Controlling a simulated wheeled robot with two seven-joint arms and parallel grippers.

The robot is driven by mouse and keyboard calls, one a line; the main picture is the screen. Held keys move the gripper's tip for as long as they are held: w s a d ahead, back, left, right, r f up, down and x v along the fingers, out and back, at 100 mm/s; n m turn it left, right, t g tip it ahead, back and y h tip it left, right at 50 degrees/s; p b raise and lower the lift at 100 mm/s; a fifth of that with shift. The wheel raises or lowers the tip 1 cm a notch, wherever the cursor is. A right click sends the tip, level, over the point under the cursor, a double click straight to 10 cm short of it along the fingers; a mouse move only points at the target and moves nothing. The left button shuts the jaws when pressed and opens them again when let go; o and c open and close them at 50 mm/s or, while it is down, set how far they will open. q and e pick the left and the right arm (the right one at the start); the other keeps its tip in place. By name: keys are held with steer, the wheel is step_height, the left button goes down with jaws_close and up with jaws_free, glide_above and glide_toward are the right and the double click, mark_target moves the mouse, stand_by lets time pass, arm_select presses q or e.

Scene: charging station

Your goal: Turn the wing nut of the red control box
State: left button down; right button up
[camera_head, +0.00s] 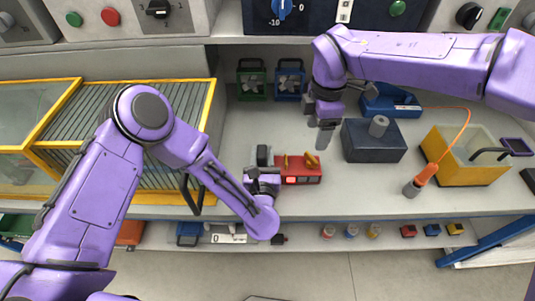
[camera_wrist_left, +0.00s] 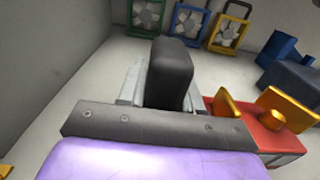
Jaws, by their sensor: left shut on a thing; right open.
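The red control box (camera_head: 303,176) lies on the workbench, with a lit red light on its front. Yellow upright wing-shaped parts (camera_head: 310,161) stand on its top and show in the left wrist view (camera_wrist_left: 285,108); I cannot tell whether they form one wing nut. My left gripper (camera_head: 263,168) is at the box's left end, shut on a dark grey block (camera_wrist_left: 172,72). The block stands between its pale fingers, left of the yellow parts. Whether the block joins the box is hidden. My right gripper (camera_head: 324,138) is open and empty, pointing down behind and above the box.
A dark blue-grey block with a peg (camera_head: 372,146) stands right of the box. Beyond are an orange-handled tool (camera_head: 413,188) and a yellow bin (camera_head: 468,174). Green (camera_head: 251,88) and blue (camera_head: 289,91) fan-like units stand at the back. A yellow-framed, slatted case (camera_head: 205,110) is on the left.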

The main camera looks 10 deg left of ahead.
mark_target(312, 157)
steer(key=shift+o, duration=0.6)
steer(key=shift+a+r+n, duration=0.15)
steer(key=shift+a+n, duration=0.05)
steer(key=shift+n, duration=0.2)
steer(key=f+m, duration=0.3)
steer(key=m, duration=0.7)
steer(key=f+m, duration=0.3)
steer(key=m, duration=0.8)
steer(key=f+m, duration=0.4)
steer(key=m, duration=0.7)
steer(key=shift+d, duration=0.2)
